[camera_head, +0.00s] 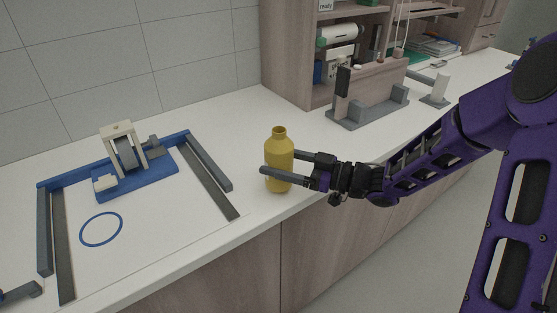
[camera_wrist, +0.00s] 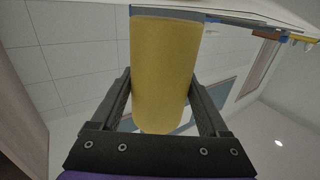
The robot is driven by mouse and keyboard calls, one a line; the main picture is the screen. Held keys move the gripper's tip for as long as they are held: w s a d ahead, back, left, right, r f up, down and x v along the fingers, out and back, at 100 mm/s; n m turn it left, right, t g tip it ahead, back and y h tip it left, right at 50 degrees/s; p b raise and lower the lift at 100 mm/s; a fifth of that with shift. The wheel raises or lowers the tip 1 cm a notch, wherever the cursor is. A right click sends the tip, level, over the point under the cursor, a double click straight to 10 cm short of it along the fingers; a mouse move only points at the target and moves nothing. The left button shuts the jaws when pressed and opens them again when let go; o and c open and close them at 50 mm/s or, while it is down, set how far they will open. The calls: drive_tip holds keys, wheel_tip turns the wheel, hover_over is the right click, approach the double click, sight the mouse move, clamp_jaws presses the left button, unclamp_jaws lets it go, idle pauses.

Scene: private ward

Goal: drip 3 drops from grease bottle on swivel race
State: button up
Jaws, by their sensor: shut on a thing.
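The yellow grease bottle (camera_head: 279,147) is upright with its open neck up, at the counter's front edge area. My gripper (camera_head: 280,164) is shut on its body from the right, one finger on each side. I cannot tell whether its base touches the counter. In the wrist view the bottle (camera_wrist: 164,70) fills the space between the fingers. A caster with a white fork (camera_head: 118,131) and grey wheel (camera_head: 127,152) stands on a blue fixture (camera_head: 150,183) to the left. The swivel race cannot be clearly made out on it.
Grey rails (camera_head: 208,160) frame the work area around a blue ring mark (camera_head: 101,229). A grey holder (camera_head: 368,107) stands behind my arm at right. Wooden shelves (camera_head: 290,58) rise at the back. The counter between bottle and right rail is clear.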

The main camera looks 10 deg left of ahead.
drive_tip(key=shift+f+b, duration=0.5)
drive_tip(key=shift+f, duration=0.2)
idle(0.4)
drive_tip(key=o, duration=1.4)
drive_tip(key=shift+s+d+p, duration=0.2)
drive_tip(key=shift+d+p, duration=0.15)
drive_tip(key=shift+d, duration=1.15)
drive_tip(key=shift+s+d+p, duration=0.15)
drive_tip(key=shift+d+p, duration=0.2)
drive_tip(key=shift+d, duration=1.1)
drive_tip(key=shift+s+d+p, duration=0.2)
drive_tip(key=shift+d+p, duration=0.15)
drive_tip(key=shift+d, duration=1.15)
